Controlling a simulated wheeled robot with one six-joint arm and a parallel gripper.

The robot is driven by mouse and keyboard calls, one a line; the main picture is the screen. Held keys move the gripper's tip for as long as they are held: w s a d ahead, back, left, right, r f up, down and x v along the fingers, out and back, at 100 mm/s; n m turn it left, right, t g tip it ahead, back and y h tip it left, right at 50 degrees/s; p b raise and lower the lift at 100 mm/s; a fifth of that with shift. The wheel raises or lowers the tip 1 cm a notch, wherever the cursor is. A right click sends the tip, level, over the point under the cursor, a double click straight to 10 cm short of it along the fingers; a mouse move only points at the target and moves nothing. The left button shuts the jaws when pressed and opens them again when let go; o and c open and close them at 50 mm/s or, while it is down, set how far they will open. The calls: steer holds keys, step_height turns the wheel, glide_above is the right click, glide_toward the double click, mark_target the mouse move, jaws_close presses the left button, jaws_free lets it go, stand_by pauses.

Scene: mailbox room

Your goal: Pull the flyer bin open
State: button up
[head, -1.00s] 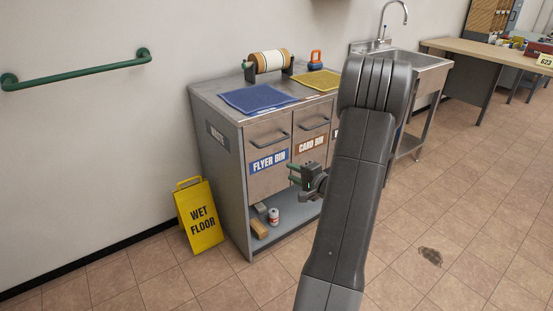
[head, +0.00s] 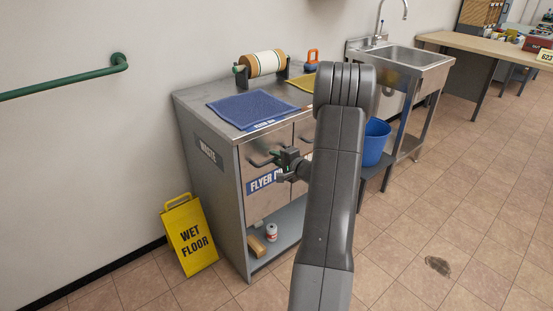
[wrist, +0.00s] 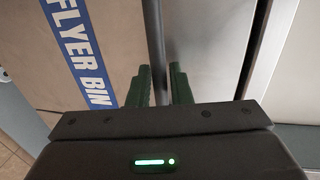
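In the wrist view, the bin front (wrist: 110,45) fills the left side. The handle (wrist: 154,30) runs down toward the gap between the green fingers of my gripper (wrist: 162,72). The fingers are apart, with no clear sign of contact with the bar.
The cabinet top (head: 190,97) holds a blue mat (head: 245,108), a yellow mat and a roll. A yellow wet floor sign (head: 190,236) stands left of the cabinet. A blue bucket (head: 376,142) is at the right. My arm hides the cabinet's right part.

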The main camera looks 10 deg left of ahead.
jaws_close()
steer(key=shift+s+d+f, duration=0.1)
steer(key=shift+s+d, duration=0.05)
steer(key=shift+d, duration=0.05)
steer(key=f+b+v, duration=0.2)
steer(key=b+v, duration=0.2)
steer(key=v, duration=0.8)
steer(key=d+f+b+v, duration=0.1)
steer(key=f+b+v, duration=0.2)
steer(key=v, duration=0.8)
steer(key=s+f+b+v, duration=0.1)
steer(key=b+v, duration=0.4)
steer(key=v, duration=0.7)
steer(key=shift+s+d+f, duration=0.2)
steer(key=shift+d+f, duration=0.2)
steer(key=shift+f, duration=0.25)
